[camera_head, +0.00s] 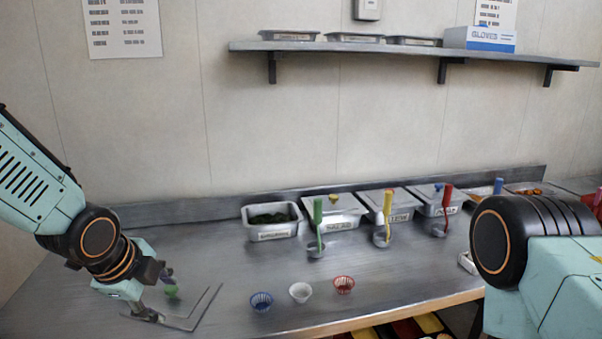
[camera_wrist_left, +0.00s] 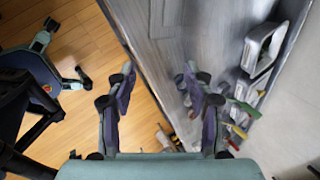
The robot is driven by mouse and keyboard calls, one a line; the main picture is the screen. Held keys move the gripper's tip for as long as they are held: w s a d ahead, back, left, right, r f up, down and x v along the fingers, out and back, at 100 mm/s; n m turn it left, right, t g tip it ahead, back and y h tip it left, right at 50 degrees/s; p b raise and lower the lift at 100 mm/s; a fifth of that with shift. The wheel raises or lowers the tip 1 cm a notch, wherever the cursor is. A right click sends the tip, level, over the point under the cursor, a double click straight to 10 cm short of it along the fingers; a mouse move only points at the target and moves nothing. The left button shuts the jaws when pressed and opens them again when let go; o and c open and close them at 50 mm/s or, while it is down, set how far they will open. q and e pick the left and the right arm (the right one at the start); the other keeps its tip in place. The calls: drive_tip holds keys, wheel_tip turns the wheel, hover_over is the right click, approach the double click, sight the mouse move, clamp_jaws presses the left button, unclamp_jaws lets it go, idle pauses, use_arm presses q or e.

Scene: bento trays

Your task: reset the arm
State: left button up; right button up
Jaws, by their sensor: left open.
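My left arm comes in from the left in the head view. My left gripper (camera_head: 158,294) is low over the left part of the steel counter (camera_head: 225,262). Its fingers are apart.
Blue (camera_head: 262,302), white (camera_head: 300,293) and red (camera_head: 344,285) cups stand along the front edge. Behind them are a tray of greens (camera_head: 273,236), lidded trays and ladles with a green handle (camera_head: 318,215) and others. A wall shelf (camera_head: 400,49) hangs above.

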use_arm(q)
drive_tip(key=s+d+f+n, duration=0.1)
drive_tip(key=s+f+n, duration=0.3)
drive_tip(key=f+n, duration=0.4)
drive_tip(key=s+d+f+n, duration=0.2)
drive_tip(key=s+f+n, duration=0.3)
drive_tip(key=f+n, duration=0.25)
drive_tip(key=s+f+n+g, duration=0.1)
drive_tip(key=s+f+g, duration=0.1)
drive_tip(key=s+f, duration=0.2)
drive_tip(key=s+f+n+g, duration=0.1)
drive_tip(key=s+f, duration=0.3)
drive_tip(key=s, duration=0.7)
drive_tip(key=s+a+f+n+g+y, duration=0.1)
drive_tip(key=s+f+n+g, duration=0.1)
drive_tip(key=s+f, duration=0.2)
drive_tip(key=s, duration=0.3)
drive_tip(key=shift+s+f+g+b, duration=0.35)
drive_tip(key=shift+s+g, duration=0.05)
